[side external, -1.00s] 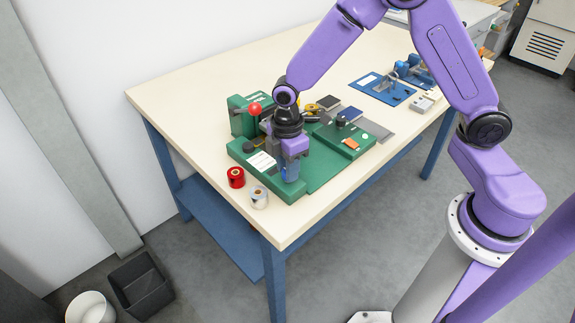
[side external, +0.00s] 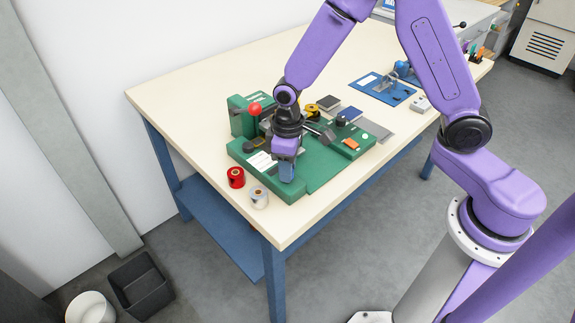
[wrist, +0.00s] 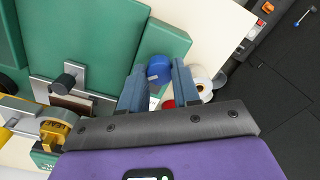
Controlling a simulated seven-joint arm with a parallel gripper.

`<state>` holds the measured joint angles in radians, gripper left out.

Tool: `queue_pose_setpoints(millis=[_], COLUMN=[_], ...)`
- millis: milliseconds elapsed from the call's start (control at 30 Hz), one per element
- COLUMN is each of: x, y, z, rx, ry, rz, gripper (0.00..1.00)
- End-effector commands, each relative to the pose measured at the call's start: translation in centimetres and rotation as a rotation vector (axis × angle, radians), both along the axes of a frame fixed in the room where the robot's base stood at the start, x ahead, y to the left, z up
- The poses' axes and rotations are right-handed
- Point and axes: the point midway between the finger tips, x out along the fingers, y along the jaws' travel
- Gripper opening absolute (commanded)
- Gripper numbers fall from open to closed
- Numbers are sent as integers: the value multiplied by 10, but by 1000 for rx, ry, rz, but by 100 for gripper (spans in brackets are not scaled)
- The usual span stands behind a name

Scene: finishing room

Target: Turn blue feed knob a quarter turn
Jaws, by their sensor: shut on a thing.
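The blue feed knob (wrist: 158,70) shows between my gripper's fingers in the wrist view, at the edge of the green machine. My gripper (wrist: 159,88) is shut on it, one finger on each side. In the side view my gripper (side external: 287,172) points down at the front end of the green machine (side external: 325,165), and its fingers hide the knob there. The knob's pointer or marking cannot be made out.
A red roll (side external: 236,177) and a white roll (side external: 259,197) stand on the table close to my gripper. A red ball-topped lever (side external: 254,109) rises behind it. A blue plate with a device (side external: 382,88) lies farther right. The table's left back is clear.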

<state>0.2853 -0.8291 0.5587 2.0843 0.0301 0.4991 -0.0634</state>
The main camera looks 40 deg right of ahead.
Motion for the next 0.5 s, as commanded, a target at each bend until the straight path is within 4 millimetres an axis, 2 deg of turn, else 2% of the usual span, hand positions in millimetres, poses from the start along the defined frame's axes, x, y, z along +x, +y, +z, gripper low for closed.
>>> queue_pose_setpoints(millis=[500], x=[-1], y=[0], z=[1], rx=[-2], ry=[2], rz=[-472], gripper=[1])
